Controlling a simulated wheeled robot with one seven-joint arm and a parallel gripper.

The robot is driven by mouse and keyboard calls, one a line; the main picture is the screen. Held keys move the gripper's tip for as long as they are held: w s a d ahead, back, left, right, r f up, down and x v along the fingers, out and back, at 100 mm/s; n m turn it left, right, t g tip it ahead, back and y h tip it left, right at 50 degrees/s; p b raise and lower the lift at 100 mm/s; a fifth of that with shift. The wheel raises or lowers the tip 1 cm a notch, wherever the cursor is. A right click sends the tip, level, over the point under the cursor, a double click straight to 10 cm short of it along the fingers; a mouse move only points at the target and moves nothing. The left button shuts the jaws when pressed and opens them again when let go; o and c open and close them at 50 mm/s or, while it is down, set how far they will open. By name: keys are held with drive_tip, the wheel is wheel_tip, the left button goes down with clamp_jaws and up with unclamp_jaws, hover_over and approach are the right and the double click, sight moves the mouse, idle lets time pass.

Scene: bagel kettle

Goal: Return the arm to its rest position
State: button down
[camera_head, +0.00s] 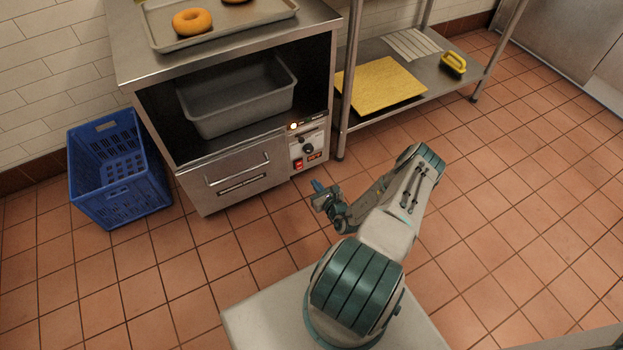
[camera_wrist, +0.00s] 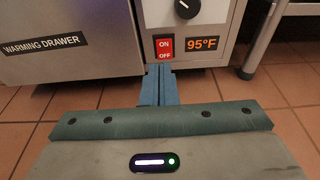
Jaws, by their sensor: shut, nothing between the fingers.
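My gripper (camera_head: 319,187) is in front of the lower right of the warming unit, its blue fingers pointing toward the control panel. In the wrist view the two fingers (camera_wrist: 158,84) are together with nothing between them. My arm is bent and reaches from my base toward the unit. The warming drawer (camera_head: 236,174) is labelled and looks closed. Its control panel (camera_head: 308,148) has a dark knob (camera_wrist: 187,9), a red on/off switch (camera_wrist: 165,47) and a display (camera_wrist: 203,44) reading 95°F. Whether the fingertips touch the panel cannot be told; they appear apart from it.
A grey pan (camera_head: 238,112) sits in the unit's open bay. A tray (camera_head: 246,34) with bagels (camera_head: 192,21) is on top. A blue crate (camera_head: 117,170) stands at left. A shelf (camera_head: 437,88) at right holds a yellow board (camera_head: 383,84) and a yellow-handled item (camera_head: 453,62). Right floor is clear.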

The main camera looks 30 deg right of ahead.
drive_tip(key=shift+s, duration=0.15)
idle(0.4)
